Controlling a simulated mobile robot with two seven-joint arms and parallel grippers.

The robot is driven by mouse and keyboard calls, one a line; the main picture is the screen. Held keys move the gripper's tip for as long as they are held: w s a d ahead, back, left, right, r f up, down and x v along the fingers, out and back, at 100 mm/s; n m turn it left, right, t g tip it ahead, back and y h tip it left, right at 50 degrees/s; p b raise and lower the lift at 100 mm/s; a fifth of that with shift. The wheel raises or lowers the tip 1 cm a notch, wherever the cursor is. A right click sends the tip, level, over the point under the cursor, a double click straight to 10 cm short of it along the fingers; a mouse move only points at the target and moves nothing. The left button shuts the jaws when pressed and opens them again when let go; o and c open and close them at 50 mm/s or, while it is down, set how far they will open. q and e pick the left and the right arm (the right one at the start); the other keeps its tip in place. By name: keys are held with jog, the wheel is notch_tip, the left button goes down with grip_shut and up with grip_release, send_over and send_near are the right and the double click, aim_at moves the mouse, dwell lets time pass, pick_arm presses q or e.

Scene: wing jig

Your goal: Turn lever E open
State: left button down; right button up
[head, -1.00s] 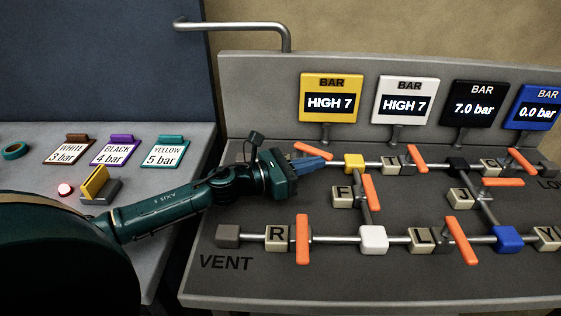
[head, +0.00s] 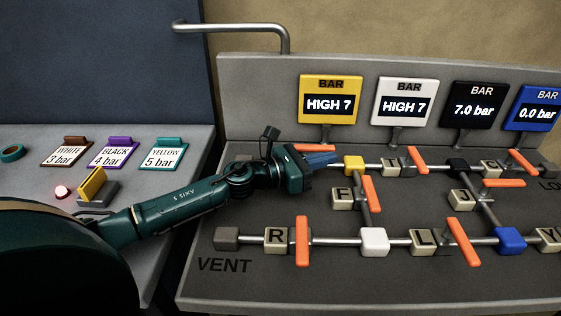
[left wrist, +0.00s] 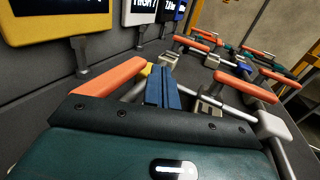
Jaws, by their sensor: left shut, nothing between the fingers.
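My left gripper (head: 333,159) is shut and empty, its blue fingers close to the yellow block (head: 355,165) on the upper pipe. An orange lever (head: 312,148) lies just behind the fingers, nearly along the pipe. In the left wrist view, this lever (left wrist: 112,76) is left of the blue fingers (left wrist: 163,88), and its near end is hidden by the gripper body. No E label is readable; my gripper covers the panel there, so I cannot confirm that this is lever E. Whether the fingers touch the lever is unclear. My right gripper is out of view.
Close by are an orange lever (head: 371,193) beside label F (head: 343,199) and another on the upper pipe (head: 418,160). Gauges stand behind, the yellow one (head: 329,99) reading HIGH 7.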

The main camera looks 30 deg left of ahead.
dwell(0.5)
